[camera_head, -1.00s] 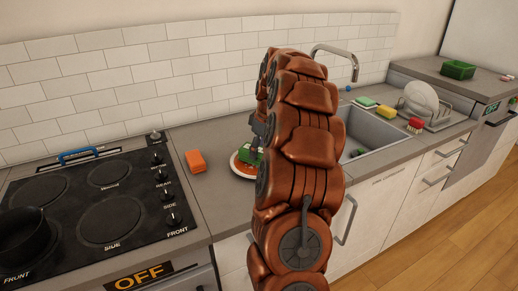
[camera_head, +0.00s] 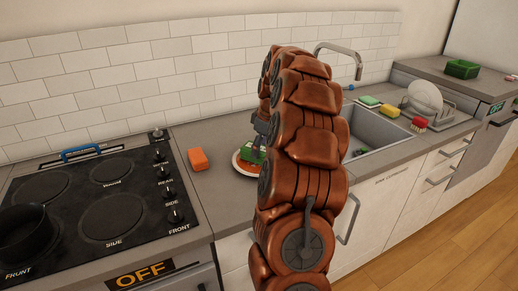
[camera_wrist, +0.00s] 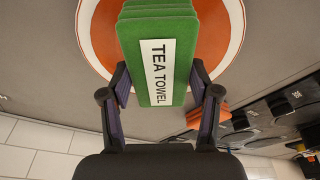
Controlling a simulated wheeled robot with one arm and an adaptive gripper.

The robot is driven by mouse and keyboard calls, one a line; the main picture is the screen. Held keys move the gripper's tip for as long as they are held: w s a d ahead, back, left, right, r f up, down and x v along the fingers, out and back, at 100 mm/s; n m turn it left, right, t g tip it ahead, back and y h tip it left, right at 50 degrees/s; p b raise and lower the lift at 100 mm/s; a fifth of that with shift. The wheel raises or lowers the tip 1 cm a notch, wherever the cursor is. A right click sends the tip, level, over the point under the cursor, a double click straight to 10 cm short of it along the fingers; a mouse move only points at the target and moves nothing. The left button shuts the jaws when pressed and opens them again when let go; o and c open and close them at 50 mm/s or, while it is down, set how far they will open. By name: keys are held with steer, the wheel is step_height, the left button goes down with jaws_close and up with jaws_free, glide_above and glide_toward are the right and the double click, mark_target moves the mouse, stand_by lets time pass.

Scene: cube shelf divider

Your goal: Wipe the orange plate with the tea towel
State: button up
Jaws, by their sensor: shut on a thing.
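The orange plate (camera_head: 241,168) with a white rim lies on the counter between the stove and the sink. My arm hides its right part in the head view. In the wrist view the plate (camera_wrist: 103,38) shows on both sides of the green tea towel (camera_wrist: 183,60), a folded block with a white "TEA TOWEL" label. My gripper (camera_wrist: 160,76) is shut on the towel, one finger on each side. The towel (camera_head: 253,155) is over the plate; I cannot tell whether they touch. My arm mostly hides the gripper in the head view.
An orange block (camera_head: 197,159) lies left of the plate, near the stove (camera_head: 90,205). The sink (camera_head: 385,130) is to the right, with sponges (camera_head: 390,110), a red brush (camera_head: 419,124) and a dish rack (camera_head: 440,115) beyond it. A tiled wall (camera_head: 150,85) bounds the back.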

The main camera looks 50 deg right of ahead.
steer(key=shift+w+d, duration=0.1)
steer(key=shift+d, duration=0.3)
steer(key=shift+s+a+b, duration=0.2)
steer(key=shift+a+b, duration=0.05)
steer(key=shift+a, duration=0.3)
steer(key=shift+s+a+b, duration=0.15)
steer(key=shift+a+b, duration=0.1)
steer(key=shift+a, duration=0.3)
steer(key=shift+w+d, duration=0.2)
steer(key=shift+d, duration=0.35)
steer(key=shift+w+d, duration=0.15)
steer(key=shift+d, duration=0.4)
steer(key=shift+a, duration=0.1)
steer(key=shift+s+a+b, duration=0.2)
steer(key=shift+a, duration=0.3)
steer(key=shift+s+a+b, duration=0.15)
steer(key=shift+a, duration=0.35)
